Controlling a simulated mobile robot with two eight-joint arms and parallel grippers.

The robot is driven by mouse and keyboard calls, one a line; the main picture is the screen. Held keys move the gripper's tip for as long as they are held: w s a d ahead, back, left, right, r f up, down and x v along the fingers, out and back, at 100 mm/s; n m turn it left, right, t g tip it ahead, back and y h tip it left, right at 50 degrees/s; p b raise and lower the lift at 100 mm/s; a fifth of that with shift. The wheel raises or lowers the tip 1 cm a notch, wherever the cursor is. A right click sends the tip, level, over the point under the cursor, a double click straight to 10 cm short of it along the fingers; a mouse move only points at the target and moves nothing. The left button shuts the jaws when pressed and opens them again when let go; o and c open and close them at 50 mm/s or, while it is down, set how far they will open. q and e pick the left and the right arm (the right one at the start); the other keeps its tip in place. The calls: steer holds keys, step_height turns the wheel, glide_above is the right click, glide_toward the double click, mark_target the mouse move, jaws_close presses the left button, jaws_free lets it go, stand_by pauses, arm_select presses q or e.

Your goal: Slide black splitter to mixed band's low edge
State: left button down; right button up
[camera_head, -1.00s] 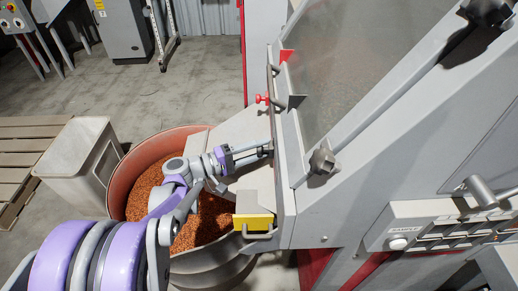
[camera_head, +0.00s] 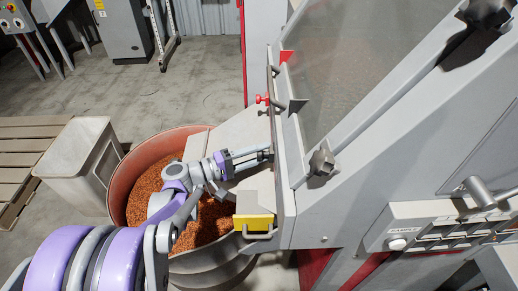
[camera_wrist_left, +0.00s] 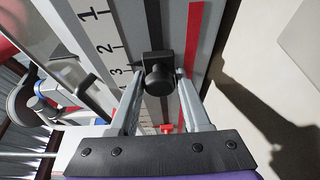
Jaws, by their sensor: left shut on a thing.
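The black splitter (camera_wrist_left: 158,72) shows in the left wrist view as a dark block with a round knob, on a grey rail beside a numbered scale. My left gripper (camera_wrist_left: 159,80) has its two fingers on either side of the knob and is shut on it. In the head view my left gripper (camera_head: 268,154) reaches the edge of the grey sloped machine, above the yellow block. The splitter cannot be made out there; the gripper hides it. The scale (camera_wrist_left: 112,45) shows the marks 1, 2 and 3, with the splitter near 3. My right gripper is not in view.
A red knob (camera_head: 262,99) sits farther up the machine edge. A yellow block with a handle (camera_head: 254,222) is below the gripper. A round drum (camera_head: 120,180) of copper-coloured granules stands under my arm, with a grey bin (camera_head: 80,160) to its left.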

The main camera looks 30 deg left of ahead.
arm_select(q)
steer(key=shift+s+d, duration=0.35)
steer(key=shift+s, duration=0.25)
steer(key=shift+s+d, duration=0.35)
steer(key=shift+s, duration=0.2)
steer(key=shift+c, duration=2.3)
jaws_free()
steer(key=p+v, duration=0.1)
steer(key=v, duration=0.9)
steer(key=shift+s+a, duration=0.25)
steer(key=shift+s, duration=0.05)
